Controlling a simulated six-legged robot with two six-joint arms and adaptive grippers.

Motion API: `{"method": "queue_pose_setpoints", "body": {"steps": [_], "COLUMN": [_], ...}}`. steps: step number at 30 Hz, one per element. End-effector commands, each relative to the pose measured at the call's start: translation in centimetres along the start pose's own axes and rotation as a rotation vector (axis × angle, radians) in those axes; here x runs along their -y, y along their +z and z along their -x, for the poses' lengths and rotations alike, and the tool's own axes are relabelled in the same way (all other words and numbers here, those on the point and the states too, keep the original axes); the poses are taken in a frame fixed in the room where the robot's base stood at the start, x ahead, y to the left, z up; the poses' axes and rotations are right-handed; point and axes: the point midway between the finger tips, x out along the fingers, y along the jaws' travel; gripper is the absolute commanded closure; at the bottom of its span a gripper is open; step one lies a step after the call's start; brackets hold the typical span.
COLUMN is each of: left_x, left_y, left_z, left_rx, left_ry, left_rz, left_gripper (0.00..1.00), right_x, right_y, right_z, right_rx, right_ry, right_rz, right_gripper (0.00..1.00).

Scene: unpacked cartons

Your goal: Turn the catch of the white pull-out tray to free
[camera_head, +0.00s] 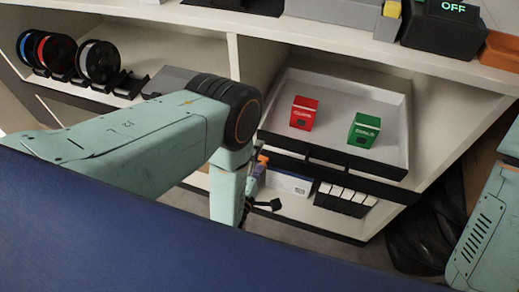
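The white pull-out tray (398,125) is on the right half of the shelf unit, with a dark front edge. A red box (303,113) and a green box (364,130) stand in it. I cannot make out its catch. My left arm reaches in from the left and bends down in front of the tray's left end. My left gripper (264,204) is below the tray's front edge, largely hidden behind my own arm link. Only a dark finger part shows, so its opening cannot be told. My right gripper is out of view; only part of my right arm shows at the right edge.
Below the tray, a lower shelf holds a white box (288,183) and a row of white-and-black items (345,198). Several spools (98,61) stand at left. A dark device reading OFF (441,28) and an orange bin (501,50) sit on top. A black bag (418,225) lies at right.

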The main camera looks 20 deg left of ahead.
Motion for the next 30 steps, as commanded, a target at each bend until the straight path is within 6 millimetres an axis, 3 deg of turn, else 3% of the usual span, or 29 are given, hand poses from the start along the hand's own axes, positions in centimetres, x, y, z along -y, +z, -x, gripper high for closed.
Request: {"method": "queue_pose_setpoints", "body": {"steps": [1, 3, 10, 26, 30], "left_x": [-1.5, -2.2, -3.2, -3.1, -2.3], "left_y": [0.1, 0.1, 0.1, 0.0, -1.2], "left_z": [-0.6, -0.6, -0.4, -0.4, 0.1], "left_rx": [0.002, 0.002, 0.0, -0.001, -0.006], "left_ry": [0.025, 0.023, 0.018, 0.011, -0.09], "left_rz": [0.001, 0.001, 0.001, -0.004, -0.114], "left_gripper": [0.36, 0.52, 0.52, 0.52, 0.52], "right_x": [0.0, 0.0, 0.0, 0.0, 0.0], "right_y": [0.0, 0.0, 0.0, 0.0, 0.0], "right_z": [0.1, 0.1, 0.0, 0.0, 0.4], "right_rx": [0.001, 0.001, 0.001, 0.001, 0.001], "right_ry": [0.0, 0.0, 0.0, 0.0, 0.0], "right_rz": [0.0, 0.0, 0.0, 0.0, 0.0], "right_gripper": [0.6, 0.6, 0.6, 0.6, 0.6]}}
